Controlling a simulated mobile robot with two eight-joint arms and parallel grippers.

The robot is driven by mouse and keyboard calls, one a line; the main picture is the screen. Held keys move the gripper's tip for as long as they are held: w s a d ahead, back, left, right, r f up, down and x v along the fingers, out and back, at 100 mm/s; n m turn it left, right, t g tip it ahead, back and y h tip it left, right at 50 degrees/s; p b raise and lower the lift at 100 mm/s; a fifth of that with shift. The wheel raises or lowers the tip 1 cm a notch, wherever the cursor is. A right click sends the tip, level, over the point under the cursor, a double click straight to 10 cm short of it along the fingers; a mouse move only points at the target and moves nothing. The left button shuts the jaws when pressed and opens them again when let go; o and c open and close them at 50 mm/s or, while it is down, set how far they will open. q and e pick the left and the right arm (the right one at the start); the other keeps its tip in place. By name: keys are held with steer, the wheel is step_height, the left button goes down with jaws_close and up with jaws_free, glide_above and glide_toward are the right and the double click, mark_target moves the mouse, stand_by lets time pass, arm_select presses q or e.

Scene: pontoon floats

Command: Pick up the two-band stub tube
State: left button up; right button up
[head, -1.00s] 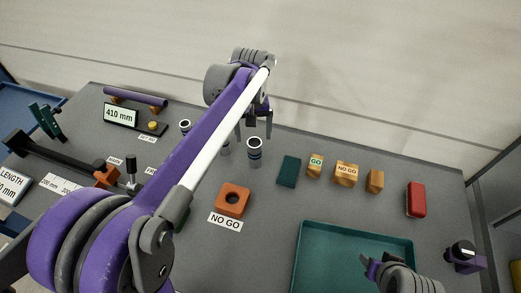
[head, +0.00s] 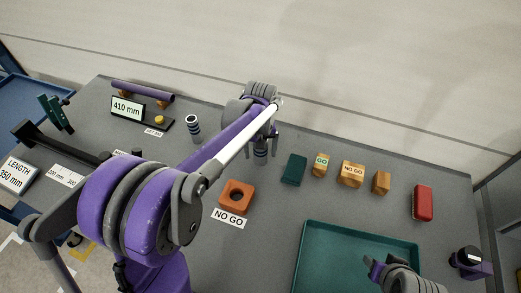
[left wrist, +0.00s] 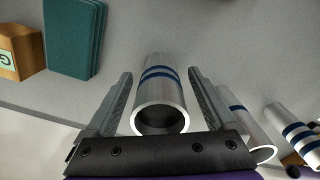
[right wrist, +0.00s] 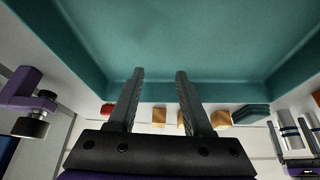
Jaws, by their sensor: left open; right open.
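The two-band stub tube (left wrist: 160,100) is a short silver tube with two blue bands, lying between the open fingers of my left gripper (left wrist: 160,76) in the left wrist view. Its open end faces that camera, and I see a gap on each side. In the head view the tube (head: 260,154) stands upright under my left gripper (head: 263,142), partly covered by the fingers. Another banded tube (head: 193,127) stands further left. In the left wrist view, two other tubes lie to the right, one (left wrist: 295,128) with several bands. My right gripper (right wrist: 159,74) is open and empty above the tray.
An orange holed block (head: 236,195) is in front. The teal tray (head: 309,245) lies front right. A red box (head: 423,203) is far right.

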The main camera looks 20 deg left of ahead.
arm_select(q)
steer(key=shift+c, duration=0.2)
jaws_close()
stand_by(0.3)
